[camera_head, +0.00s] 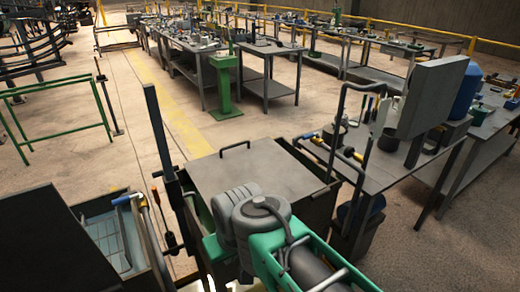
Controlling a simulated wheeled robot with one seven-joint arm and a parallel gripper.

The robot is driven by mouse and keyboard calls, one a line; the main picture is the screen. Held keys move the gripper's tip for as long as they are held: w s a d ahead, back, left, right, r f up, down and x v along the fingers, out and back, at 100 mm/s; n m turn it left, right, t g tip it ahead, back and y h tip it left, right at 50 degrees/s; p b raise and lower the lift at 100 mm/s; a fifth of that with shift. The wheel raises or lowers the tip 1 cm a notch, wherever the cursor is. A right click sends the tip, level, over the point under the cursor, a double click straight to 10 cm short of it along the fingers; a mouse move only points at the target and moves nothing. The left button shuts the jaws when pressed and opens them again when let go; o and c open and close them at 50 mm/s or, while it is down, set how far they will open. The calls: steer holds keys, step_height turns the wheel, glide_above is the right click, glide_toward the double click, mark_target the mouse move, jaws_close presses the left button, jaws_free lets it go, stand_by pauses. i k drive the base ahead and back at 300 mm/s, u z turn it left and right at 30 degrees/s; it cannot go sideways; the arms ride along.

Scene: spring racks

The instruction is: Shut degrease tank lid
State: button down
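A grey lid (255,174) with a thin dark handle (235,147) near its far edge covers most of a dark tank (318,206) in the middle. The lid looks about flat; I cannot tell whether it rests fully on the rim. At the lower left, a second tank (108,232) stands open, with a dark panel (38,245) raised beside it. No label shows which one is the degrease tank. My gripper is not recognisable in view. A green and grey machine or arm body at the bottom centre hides the near edge of the middle lid.
A dark post (158,125) stands left of the middle tank. A bent dark pipe (345,115) and a cluttered workbench (385,165) stand right of it. A green stand (222,85) is behind. Bare floor with a yellow strip lies to the left.

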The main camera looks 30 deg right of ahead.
mark_target(262, 161)
steer(key=k, duration=0.45)
steer(key=z, duration=1.85)
steer(key=i, duration=0.95)
steer(key=u, duration=1.85)
steer(key=i, duration=0.5)
steer(key=u, duration=0.05)
